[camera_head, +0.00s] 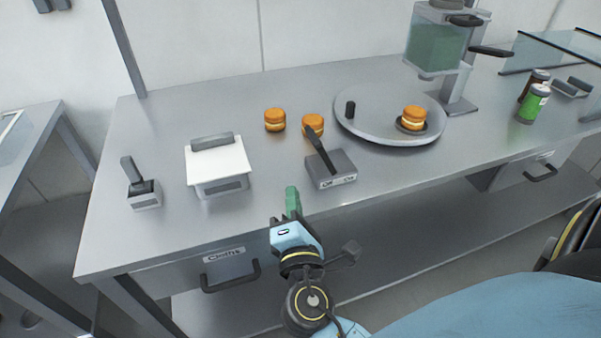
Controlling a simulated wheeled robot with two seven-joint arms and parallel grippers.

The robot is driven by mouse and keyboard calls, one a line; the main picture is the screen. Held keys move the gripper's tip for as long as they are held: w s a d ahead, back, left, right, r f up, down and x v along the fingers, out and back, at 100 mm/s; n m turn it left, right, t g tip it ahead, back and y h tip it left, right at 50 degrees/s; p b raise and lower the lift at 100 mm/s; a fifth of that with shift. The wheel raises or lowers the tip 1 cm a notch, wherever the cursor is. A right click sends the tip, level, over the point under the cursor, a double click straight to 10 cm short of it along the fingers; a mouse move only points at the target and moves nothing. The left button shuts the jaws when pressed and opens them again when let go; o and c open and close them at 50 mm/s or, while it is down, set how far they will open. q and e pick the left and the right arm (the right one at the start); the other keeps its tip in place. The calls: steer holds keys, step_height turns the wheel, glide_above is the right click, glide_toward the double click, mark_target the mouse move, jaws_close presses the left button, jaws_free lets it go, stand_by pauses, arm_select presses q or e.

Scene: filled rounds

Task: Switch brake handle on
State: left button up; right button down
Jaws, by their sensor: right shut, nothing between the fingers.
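A grey box with a long dark lever (320,149) stands near the table's front edge; the lever tilts up and back to the left, its tip by an orange bun. A second, smaller grey box with an upright handle (128,170) stands at the left of the table. I cannot tell for sure which one is the brake handle. My right gripper (292,198) is shut and empty at the table's front edge, left of and below the long-lever box, apart from it. My left gripper is not in view.
A white-topped box (218,164) stands between the two lever boxes. Filled buns (275,119) sit behind. A round grey plate (372,126) holds another bun (414,116). A green-filled dispenser (436,48) and cans (533,103) stand right. A drawer handle (231,282) juts out below the table.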

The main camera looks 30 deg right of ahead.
mark_target(320, 151)
steer(key=p+x, duration=0.1)
steer(key=x, duration=0.7)
steer(key=shift+w+d+r+p, duration=0.15)
steer(key=shift+w+r+p, duration=0.05)
steer(key=shift+p, duration=0.1)
steer(key=d, duration=0.1)
steer(key=d+r+p, duration=0.1)
steer(key=d, duration=0.2)
steer(key=shift+s+r+p, duration=0.1)
steer(key=shift+r+p, duration=0.15)
steer(key=shift+p, duration=0.05)
steer(key=shift+a+r, duration=0.1)
